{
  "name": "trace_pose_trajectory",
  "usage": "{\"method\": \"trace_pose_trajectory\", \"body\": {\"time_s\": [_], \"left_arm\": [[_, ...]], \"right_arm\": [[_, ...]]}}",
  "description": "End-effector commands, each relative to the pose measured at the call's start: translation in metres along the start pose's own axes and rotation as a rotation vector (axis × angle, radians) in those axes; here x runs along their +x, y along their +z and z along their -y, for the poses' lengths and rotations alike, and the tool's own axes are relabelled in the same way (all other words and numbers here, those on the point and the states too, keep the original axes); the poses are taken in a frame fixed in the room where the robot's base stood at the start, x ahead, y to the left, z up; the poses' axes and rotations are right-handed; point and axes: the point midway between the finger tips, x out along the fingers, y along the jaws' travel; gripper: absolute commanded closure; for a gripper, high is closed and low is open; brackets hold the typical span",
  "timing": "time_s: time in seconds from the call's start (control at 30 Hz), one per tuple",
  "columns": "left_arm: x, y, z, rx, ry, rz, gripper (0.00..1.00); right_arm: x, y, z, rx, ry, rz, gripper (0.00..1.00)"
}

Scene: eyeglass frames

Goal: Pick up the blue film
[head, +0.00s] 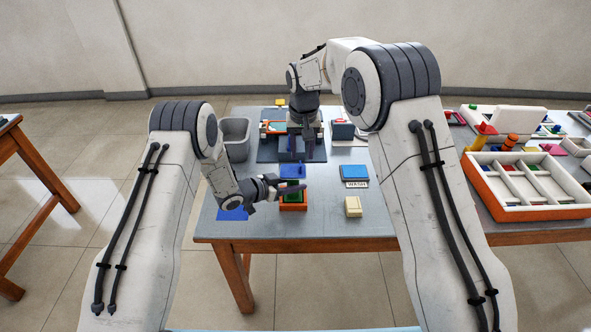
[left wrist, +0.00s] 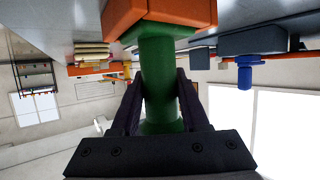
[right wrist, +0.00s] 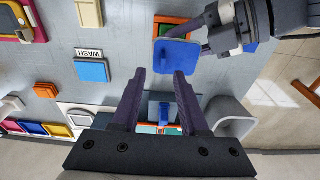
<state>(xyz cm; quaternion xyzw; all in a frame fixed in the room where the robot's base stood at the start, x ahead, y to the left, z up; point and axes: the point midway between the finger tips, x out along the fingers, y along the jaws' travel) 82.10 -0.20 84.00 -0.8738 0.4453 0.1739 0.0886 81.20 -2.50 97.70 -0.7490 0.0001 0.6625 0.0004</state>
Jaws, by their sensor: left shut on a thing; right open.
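My left gripper (head: 285,187) is shut on a green handle, which stands on an orange base (head: 293,206) near the table's front. The left wrist view shows the green handle (left wrist: 158,60) between its fingers. My right gripper (head: 303,154) is open, pointing down, with nothing between its fingers. A blue square piece (right wrist: 176,53) lies just beyond its fingertips in the right wrist view; it also shows in the head view (head: 292,171), behind the green handle. A flat blue sheet (head: 232,214) lies at the table's front left. I cannot tell which blue piece is the film.
A blue block (head: 354,171) with a WASH label and a cream block (head: 353,206) stand to the right. A grey bin (head: 235,137) stands at the back left. A compartment tray (head: 520,181) sits on the right table. Bare tabletop lies along the front edge.

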Motion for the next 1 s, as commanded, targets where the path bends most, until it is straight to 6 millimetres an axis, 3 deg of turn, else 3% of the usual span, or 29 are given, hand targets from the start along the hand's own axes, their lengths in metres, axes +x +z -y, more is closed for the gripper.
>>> {"method": "trace_pose_trajectory", "body": {"time_s": [0.27, 0.5, 0.53, 0.63, 1.0], "left_arm": [[0.000, -0.001, 0.000, 0.000, 0.000, -0.001, 1.00], [0.000, -0.001, 0.000, 0.000, 0.000, -0.001, 1.00], [0.000, -0.001, 0.000, 0.000, 0.000, -0.001, 1.00], [0.000, 0.000, 0.000, 0.000, 0.000, -0.001, 1.00], [0.000, -0.001, 0.000, 0.000, 0.000, -0.001, 1.00]], "right_arm": [[0.041, 0.001, 0.004, -0.001, 0.001, 0.005, 0.56], [0.045, 0.001, 0.004, -0.001, -0.001, 0.001, 0.56], [0.045, 0.001, 0.004, -0.001, 0.000, 0.001, 0.60], [0.044, 0.001, 0.004, -0.001, 0.000, 0.001, 0.98], [0.044, 0.001, 0.004, -0.001, -0.001, 0.001, 1.00]]}}
